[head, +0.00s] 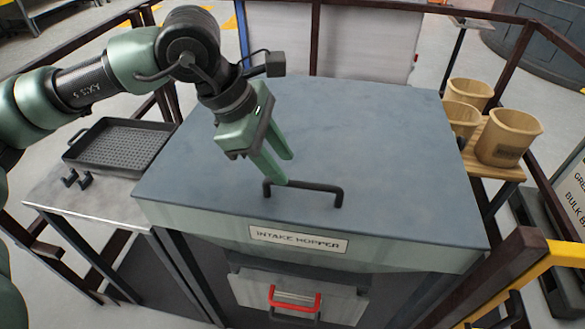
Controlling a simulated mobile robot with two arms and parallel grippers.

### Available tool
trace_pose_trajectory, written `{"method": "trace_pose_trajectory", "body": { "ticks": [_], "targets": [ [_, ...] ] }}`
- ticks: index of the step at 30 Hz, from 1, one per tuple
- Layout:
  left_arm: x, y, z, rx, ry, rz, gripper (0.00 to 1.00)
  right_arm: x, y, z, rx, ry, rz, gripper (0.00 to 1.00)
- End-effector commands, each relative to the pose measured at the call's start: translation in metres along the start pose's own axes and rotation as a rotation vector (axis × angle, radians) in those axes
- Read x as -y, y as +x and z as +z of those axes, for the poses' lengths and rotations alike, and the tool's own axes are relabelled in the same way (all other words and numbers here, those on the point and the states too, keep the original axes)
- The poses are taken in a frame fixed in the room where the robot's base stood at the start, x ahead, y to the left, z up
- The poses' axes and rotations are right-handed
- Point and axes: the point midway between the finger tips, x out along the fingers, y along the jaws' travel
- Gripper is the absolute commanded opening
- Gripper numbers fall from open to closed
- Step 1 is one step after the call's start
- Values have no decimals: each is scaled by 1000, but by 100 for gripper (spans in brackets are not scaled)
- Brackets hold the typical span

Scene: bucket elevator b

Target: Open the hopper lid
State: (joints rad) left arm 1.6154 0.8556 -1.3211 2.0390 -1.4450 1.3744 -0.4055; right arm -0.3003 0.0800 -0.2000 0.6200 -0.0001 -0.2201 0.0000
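The hopper lid (390,150) is a flat grey-blue panel lying closed on top of the intake hopper (190,226). A black bar handle (325,187) stands up near the lid's front edge. My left gripper (284,168) comes down from the upper left, with its green fingers pointing at the left end of the handle. The fingers are apart, with a gap between them. The near fingertip overlaps the handle's left end in the picture; I cannot tell whether they touch. My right gripper is not in view.
A black perforated tray (118,143) sits on a side table at left. Several tan buckets (508,138) stand on a wooden shelf at right. A red handle (295,298) is on the hopper front below the label. Brown and yellow rails (540,268) surround the hopper.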

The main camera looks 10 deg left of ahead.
Motion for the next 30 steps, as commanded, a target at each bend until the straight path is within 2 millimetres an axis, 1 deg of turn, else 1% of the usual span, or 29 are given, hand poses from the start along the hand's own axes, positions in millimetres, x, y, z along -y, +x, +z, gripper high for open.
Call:
{"method": "trace_pose_trajectory", "body": {
  "ticks": [3,6,9,13,20,21,24,30],
  "targets": [
    [0,20,0,-1,-1,-4,36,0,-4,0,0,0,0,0],
    [0,34,1,-1,0,-3,36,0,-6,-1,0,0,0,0],
    [0,44,0,0,0,-1,36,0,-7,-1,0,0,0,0],
    [0,50,0,1,0,0,36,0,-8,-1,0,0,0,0],
    [0,51,0,1,0,1,36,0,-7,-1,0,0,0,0],
    [0,51,0,1,0,0,25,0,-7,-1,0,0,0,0],
    [0,50,0,1,0,1,0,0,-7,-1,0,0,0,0],
    [-1,50,0,1,0,1,0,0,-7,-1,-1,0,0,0]
  ]
}}
